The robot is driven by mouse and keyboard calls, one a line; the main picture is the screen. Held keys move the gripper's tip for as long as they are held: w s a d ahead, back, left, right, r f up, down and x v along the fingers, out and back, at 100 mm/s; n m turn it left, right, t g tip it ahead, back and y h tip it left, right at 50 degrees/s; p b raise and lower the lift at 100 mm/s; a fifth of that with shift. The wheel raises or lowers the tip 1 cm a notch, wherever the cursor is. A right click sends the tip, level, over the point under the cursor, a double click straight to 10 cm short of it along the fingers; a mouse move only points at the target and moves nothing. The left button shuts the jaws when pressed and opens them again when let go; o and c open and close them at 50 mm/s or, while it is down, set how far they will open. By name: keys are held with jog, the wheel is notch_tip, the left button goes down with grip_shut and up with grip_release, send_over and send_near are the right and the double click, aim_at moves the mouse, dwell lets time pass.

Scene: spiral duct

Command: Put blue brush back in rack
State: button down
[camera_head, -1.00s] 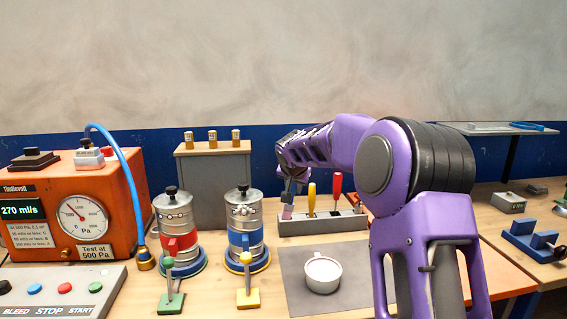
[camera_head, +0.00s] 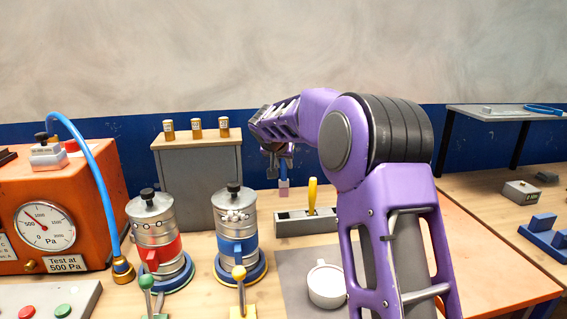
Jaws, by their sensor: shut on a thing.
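My gripper (camera_head: 279,158) is shut on the blue brush (camera_head: 287,164), at the far end of my purple arm. Only a little of the blue handle shows below the jaws. The brush points down, with a pale collar and a pinkish tip. The grey rack (camera_head: 292,228) stands on the bench below it. In the picture the tip is a little above the rack's left part, with a gap between; its depth relative to the rack is hard to judge. A yellow-handled tool (camera_head: 313,194) stands upright in the rack. My arm hides the rack's right end.
A white cup (camera_head: 327,288) stands on a grey mat (camera_head: 297,266) in front of the rack. Two metal canisters, one with a red band (camera_head: 160,248) and one blue (camera_head: 237,245), stand left. A grey cabinet (camera_head: 197,180) is behind them. An orange gauge box (camera_head: 75,220) is far left.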

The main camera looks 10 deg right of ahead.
aim_at(283, 186)
jog(key=shift+b, duration=0.4)
notch_tip(283, 186, down, 6)
jog(key=b, duration=0.5)
jog(key=shift+r, duration=0.15)
jog(key=shift+b, duration=0.85)
dwell(1.1)
jog(key=shift+f+b, duration=1.2)
jog(key=shift+f, duration=0.05)
jog(key=shift+f+b, duration=0.65)
jog(key=shift+f, duration=1.6)
jog(key=c, duration=0.6)
grip_release()
